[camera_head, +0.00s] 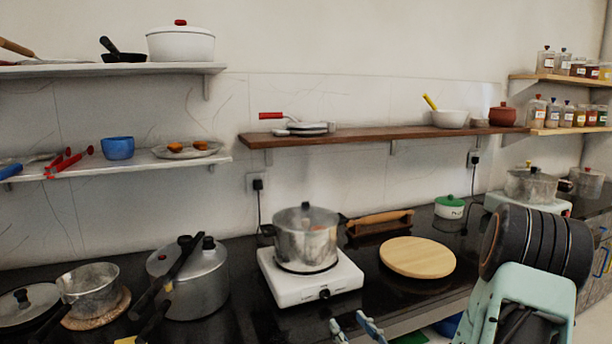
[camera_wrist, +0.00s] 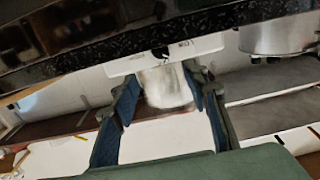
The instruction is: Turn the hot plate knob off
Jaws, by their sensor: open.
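The white hot plate (camera_head: 270,276) stands on the black counter. Its dark knob (camera_head: 324,293) is on the front face. A steel pot (camera_head: 305,243) with a lid sits on the hot plate. My gripper (camera_head: 354,328) is at the bottom edge of the head view, in front of and below the hot plate, apart from the knob. In the wrist view my gripper (camera_wrist: 162,72) is open and empty, its two fingers spread. The hot plate (camera_wrist: 208,44), knob (camera_wrist: 160,53) and pot (camera_wrist: 166,88) appear upside down beyond the fingers. The knob's exact angle is too small to tell.
A pressure cooker (camera_head: 190,284) stands left of the hot plate. A round wooden board (camera_head: 417,257) lies to its right, with a wooden rack (camera_head: 380,222) behind. A second pot (camera_head: 530,186) is at the far right. The wooden shelf (camera_head: 380,137) hangs above.

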